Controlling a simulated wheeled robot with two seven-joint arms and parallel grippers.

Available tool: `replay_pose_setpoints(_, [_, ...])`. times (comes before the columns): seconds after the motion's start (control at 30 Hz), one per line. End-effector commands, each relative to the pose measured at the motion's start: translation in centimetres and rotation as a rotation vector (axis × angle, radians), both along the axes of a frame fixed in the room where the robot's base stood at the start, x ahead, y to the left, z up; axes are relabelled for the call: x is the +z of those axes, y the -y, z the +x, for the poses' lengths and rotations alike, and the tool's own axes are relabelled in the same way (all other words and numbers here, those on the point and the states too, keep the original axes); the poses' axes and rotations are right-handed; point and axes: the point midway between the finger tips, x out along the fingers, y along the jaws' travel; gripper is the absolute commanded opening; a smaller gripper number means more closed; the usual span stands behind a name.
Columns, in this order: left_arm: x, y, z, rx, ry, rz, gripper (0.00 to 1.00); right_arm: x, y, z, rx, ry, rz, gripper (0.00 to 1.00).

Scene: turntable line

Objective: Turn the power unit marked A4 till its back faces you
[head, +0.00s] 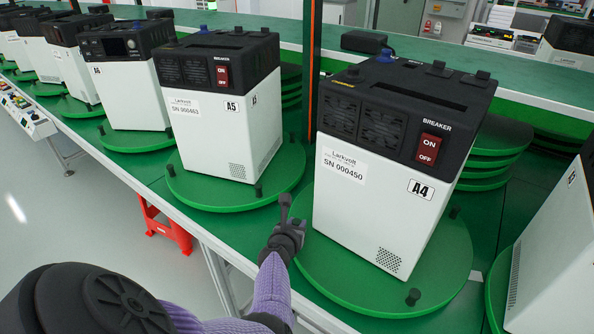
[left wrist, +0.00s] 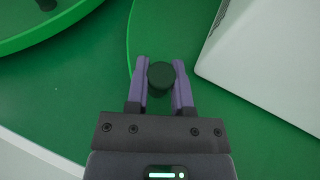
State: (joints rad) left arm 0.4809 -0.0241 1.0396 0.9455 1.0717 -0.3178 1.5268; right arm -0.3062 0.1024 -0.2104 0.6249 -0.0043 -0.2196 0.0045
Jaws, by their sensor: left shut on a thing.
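The power unit marked A4 (head: 365,190) is a white box with a black top section, standing upright on a round green turntable (head: 440,285). The side towards me carries vent grilles, a red ON/OFF breaker switch, a "SN 000450" label and the A4 tag. My left gripper (head: 285,212) is at the turntable's left rim, beside the unit. In the left wrist view its fingers (left wrist: 160,90) are shut on a dark peg (left wrist: 161,75) of this turntable; the unit's white corner (left wrist: 265,55) is to the right, apart from the fingers. My right gripper is not in view.
Unit A5 (head: 215,130) stands on its own turntable (head: 225,200) close on the left, with more units beyond. Another white unit (head: 555,255) is close on the right. A dark post (head: 312,60) stands behind. A red stool (head: 165,228) is below the bench.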

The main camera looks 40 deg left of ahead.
Motion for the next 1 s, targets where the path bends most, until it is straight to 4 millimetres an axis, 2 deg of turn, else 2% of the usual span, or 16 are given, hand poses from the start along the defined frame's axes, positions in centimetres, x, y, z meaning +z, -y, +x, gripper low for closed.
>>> replay_pose_setpoints(0.67, [0.07,0.23,0.08,-0.004,0.002,0.000,0.00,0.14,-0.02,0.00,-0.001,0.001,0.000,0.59])
replay_pose_setpoints(0.7, [0.07,0.23,0.08,-0.004,0.002,0.000,0.33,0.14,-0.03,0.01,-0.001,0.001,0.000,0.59])
replay_pose_setpoints(0.8, [0.06,0.23,0.08,-0.003,0.002,0.001,0.55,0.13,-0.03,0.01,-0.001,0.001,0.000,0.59])
replay_pose_setpoints(0.87, [0.05,0.22,0.07,-0.003,0.001,0.000,0.64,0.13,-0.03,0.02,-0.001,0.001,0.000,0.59])
replay_pose_setpoints(1.0, [0.04,0.22,0.05,-0.003,0.001,-0.001,0.64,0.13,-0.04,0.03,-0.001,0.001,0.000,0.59])
